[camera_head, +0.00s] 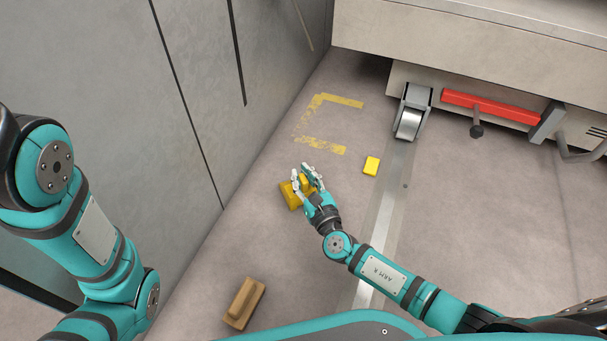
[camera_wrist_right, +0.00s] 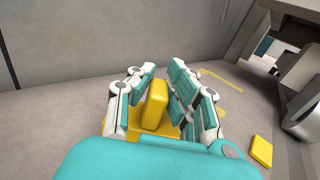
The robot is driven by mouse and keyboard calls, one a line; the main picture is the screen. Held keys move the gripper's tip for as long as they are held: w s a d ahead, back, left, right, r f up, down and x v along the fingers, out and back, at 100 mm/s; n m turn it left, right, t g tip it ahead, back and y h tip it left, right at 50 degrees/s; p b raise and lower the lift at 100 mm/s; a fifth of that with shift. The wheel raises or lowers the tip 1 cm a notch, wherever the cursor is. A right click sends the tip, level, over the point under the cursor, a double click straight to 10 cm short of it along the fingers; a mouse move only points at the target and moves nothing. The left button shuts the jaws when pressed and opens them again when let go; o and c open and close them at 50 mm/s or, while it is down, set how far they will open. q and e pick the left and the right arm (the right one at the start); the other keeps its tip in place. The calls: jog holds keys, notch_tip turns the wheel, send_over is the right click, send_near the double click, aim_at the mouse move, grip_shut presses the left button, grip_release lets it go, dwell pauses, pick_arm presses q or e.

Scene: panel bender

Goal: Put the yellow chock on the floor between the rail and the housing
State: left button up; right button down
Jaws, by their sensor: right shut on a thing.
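The yellow chock (camera_head: 291,197) has a flat base and an upright grip. My right gripper (camera_head: 305,178) is shut on it, left of the rail and below the yellow floor marks. In the right wrist view the chock's upright part (camera_wrist_right: 154,105) stands between the fingers. Whether its base touches the floor is hard to tell. The rail (camera_head: 384,225) is a flat metal strip along the floor. A tall grey panelled wall (camera_head: 200,80), possibly the housing, rises on the left. My left arm shows at the left; its gripper is out of view.
Worn yellow corner marks (camera_head: 340,100) outline a patch of bare floor. A small yellow block (camera_head: 371,166) lies beside the rail. A brown chock-shaped piece (camera_head: 243,303) lies lower left. A roller (camera_head: 409,122) and red bar (camera_head: 490,106) sit under the machine (camera_head: 470,40).

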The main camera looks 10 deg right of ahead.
jog(key=shift+f, duration=0.1)
jog(key=c, duration=1.3)
grip_release()
jog(key=shift+s, duration=0.1)
jog(key=shift+c, duration=0.2)
jog(key=shift+s+d+r, duration=0.15)
jog(key=shift+s+r, duration=0.05)
jog(key=shift+s, duration=0.05)
jog(key=s+d+p, duration=0.2)
jog(key=s+p, duration=0.2)
jog(key=s, duration=0.7)
jog(key=shift+p, duration=0.3)
jog(key=shift+s+d, duration=0.1)
